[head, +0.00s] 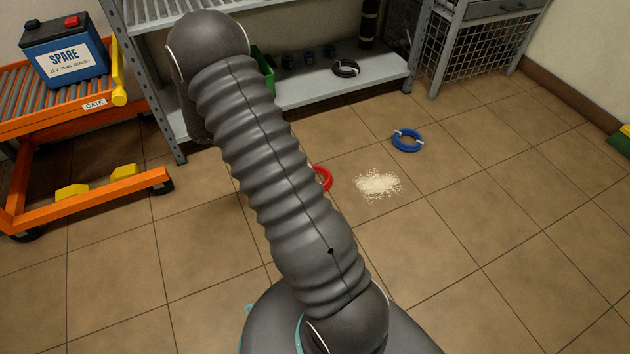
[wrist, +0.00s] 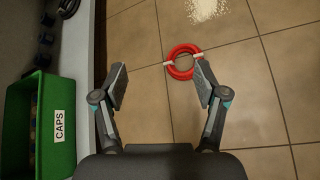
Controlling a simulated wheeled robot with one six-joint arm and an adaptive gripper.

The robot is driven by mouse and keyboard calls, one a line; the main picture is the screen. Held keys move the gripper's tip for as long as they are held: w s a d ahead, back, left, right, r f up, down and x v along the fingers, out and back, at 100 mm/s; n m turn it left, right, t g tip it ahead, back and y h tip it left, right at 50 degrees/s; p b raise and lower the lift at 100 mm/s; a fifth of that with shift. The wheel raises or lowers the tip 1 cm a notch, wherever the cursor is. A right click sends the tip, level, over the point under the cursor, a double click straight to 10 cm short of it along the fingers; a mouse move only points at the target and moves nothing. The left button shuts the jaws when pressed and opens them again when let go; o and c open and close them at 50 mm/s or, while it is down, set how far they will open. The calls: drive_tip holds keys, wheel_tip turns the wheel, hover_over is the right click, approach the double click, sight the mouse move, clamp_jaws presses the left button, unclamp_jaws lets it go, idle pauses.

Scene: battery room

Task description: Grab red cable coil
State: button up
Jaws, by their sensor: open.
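The red cable coil (wrist: 171,69) lies on the tiled floor in the wrist view, a ring with white ties, ahead of my gripper. In the head view most of it is hidden behind my arm, and only its right edge (head: 326,179) shows. My gripper (wrist: 160,82) is open and empty, its two fingers spread wide. The right fingertip overlaps the coil's right edge in the picture; I cannot tell the height between them. The gripper is not visible in the head view.
A blue coil (head: 407,140) and a pale granular spill (head: 378,184) lie on the floor. A grey shelf (head: 335,86) holds a black coil (head: 345,68). A green CAPS bin (wrist: 40,130) is left of my gripper. An orange roller cart (head: 90,190) carries a SPARE battery (head: 65,50).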

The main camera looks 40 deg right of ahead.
drive_tip(key=w+d+f+n+t+b, duration=0.1)
drive_tip(key=f+n, duration=0.1)
drive_tip(key=f, duration=0.7)
drive_tip(key=d+f+n+h, duration=0.1)
drive_tip(key=f+n, duration=0.2)
drive_tip(key=f, duration=0.5)
drive_tip(key=w+d+f+n+t+h+b, duration=0.1)
drive_tip(key=f+n, duration=0.1)
drive_tip(key=f, duration=0.7)
drive_tip(key=shift+w+f+n+t+b, duration=0.3)
drive_tip(key=shift+d+f, duration=0.25)
drive_tip(key=shift+d, duration=0.05)
drive_tip(key=b+x, duration=0.1)
drive_tip(key=x, duration=1.2)
drive_tip(key=shift+w+r+b, duration=0.1)
drive_tip(key=shift+r+b, duration=0.15)
drive_tip(key=shift+b, duration=0.15)
drive_tip(key=shift+c, duration=0.2)
clamp_jaws()
